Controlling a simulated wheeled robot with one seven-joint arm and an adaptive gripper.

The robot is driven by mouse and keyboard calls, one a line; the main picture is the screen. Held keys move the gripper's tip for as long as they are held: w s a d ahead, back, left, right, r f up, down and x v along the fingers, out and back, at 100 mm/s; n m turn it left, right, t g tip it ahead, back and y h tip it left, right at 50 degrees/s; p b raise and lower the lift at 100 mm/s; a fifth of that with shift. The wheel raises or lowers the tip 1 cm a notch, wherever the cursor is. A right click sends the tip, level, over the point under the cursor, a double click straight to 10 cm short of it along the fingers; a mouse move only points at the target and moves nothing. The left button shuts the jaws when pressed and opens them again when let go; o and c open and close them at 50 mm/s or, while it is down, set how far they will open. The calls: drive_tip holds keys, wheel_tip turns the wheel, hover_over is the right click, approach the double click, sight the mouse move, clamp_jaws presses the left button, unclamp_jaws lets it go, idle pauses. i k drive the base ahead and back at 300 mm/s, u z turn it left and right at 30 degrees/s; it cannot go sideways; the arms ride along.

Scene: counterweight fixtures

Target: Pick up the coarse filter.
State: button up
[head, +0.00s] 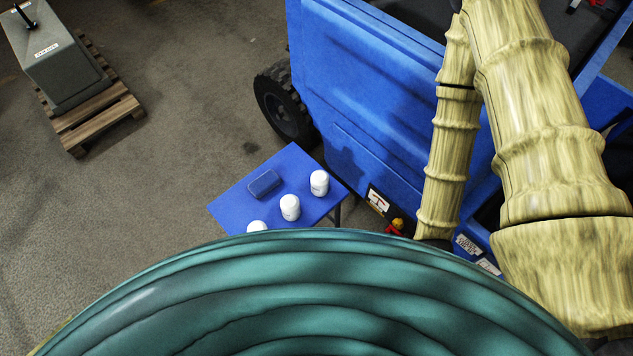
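Three white rounded canisters stand on a small blue table (232,206). One canister (319,182) is near the table's right corner, and one canister (290,207) is near the middle. The third canister (257,226) is at the front, its lower part hidden by a teal curved surface in the foreground. A dark blue block (265,185) lies behind them. I cannot tell which of these, if any, is the coarse filter; no label is readable. My gripper is not in view; yellowish ribbed links, apparently my arm, cross the right side.
A large blue machine or cart (370,100) with a black tyre (284,104) stands close behind the table. A grey-green case (55,65) sits on a wooden pallet (100,118) at upper left. The floor left of the table is clear.

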sight(319, 179)
drive_tip(key=u, duration=1.1)
drive_tip(key=k, duration=0.75)
drive_tip(key=u, duration=0.25)
